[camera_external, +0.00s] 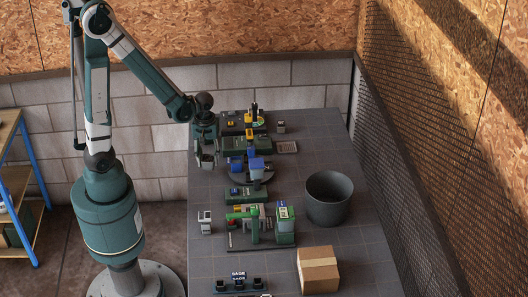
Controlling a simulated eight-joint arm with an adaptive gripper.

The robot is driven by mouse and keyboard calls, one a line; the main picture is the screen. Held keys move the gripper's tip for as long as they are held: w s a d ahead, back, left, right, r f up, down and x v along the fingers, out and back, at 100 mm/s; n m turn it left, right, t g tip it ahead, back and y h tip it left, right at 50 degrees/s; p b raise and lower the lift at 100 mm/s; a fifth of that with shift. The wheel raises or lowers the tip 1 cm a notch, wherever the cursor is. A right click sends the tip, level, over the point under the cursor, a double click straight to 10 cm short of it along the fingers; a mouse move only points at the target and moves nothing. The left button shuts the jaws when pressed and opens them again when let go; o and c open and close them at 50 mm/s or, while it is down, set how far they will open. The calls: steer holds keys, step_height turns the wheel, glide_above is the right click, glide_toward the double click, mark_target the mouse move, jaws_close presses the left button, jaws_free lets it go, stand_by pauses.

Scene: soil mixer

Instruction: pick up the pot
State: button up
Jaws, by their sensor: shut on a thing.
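My gripper (207,156) hangs at the left edge of the grey table, toward its back end. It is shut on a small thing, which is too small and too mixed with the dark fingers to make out. A large round dark grey container (328,210), open at the top and shaped like a pot, stands upright at the table's right side. It is well apart from my gripper. No other thing is clearly a pot at this size.
Several small green, blue and yellow machines stand along the table's middle, close to the right of my gripper, including a green one (285,226). A cardboard box (318,269) sits at the front. A mesh wall (400,150) borders the right side. The back right tabletop is clear.

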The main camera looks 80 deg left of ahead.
mark_target(208, 159)
step_height(208, 159, up, 6)
steer(key=shift+r+p, duration=0.25)
steer(key=shift+p, duration=0.6)
